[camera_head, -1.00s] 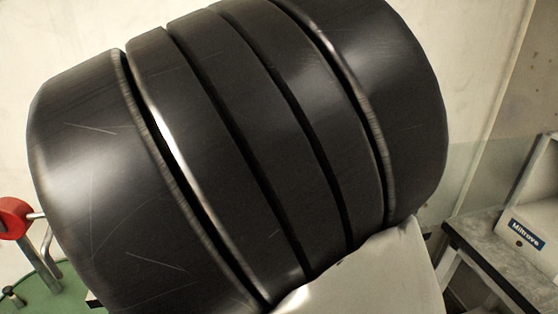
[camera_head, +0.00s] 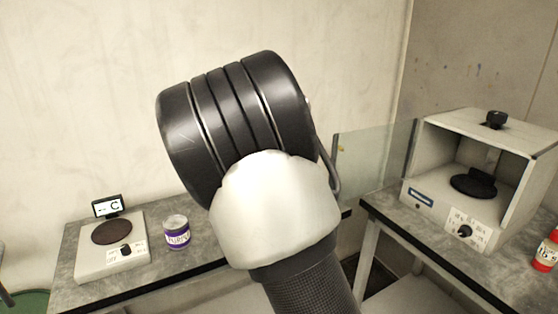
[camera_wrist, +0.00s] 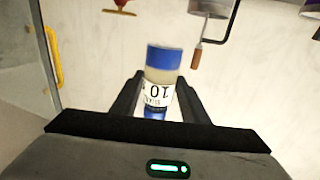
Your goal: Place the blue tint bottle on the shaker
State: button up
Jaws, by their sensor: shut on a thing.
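In the wrist view, my gripper (camera_wrist: 158,88) is shut on the blue tint bottle (camera_wrist: 163,70). The bottle has a pale body with blue at both ends, and its label, reading 10, appears upside down. In the head view, my arm covers the middle, and neither the gripper nor the bottle can be seen. What looks like the shaker (camera_head: 440,205) stands on the right table. It is a pale, open-fronted box with a black round plate inside, a black knob on top and a dial in front. The bottle is not seen near it.
The left table (camera_head: 205,265) bears a flat device (camera_head: 90,262) with a dark round plate and small display, and a purple-labelled can (camera_head: 176,232). A red-capped bottle (camera_head: 545,252) stands at the right edge of the right table (camera_head: 400,235). A clear panel (camera_head: 375,155) rises between the tables.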

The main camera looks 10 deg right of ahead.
aim_at(462, 192)
jog(key=k, duration=0.6)
jog(key=k+z, duration=0.1)
jog(key=z, duration=1.15)
jog(key=i+j+z, duration=0.1)
jog(key=z, duration=1.2)
jog(key=i+j, duration=0.1)
jog(key=j, duration=0.85)
jog(key=i+j, duration=0.15)
jog(key=j, duration=0.3)
jog(key=i, duration=0.45)
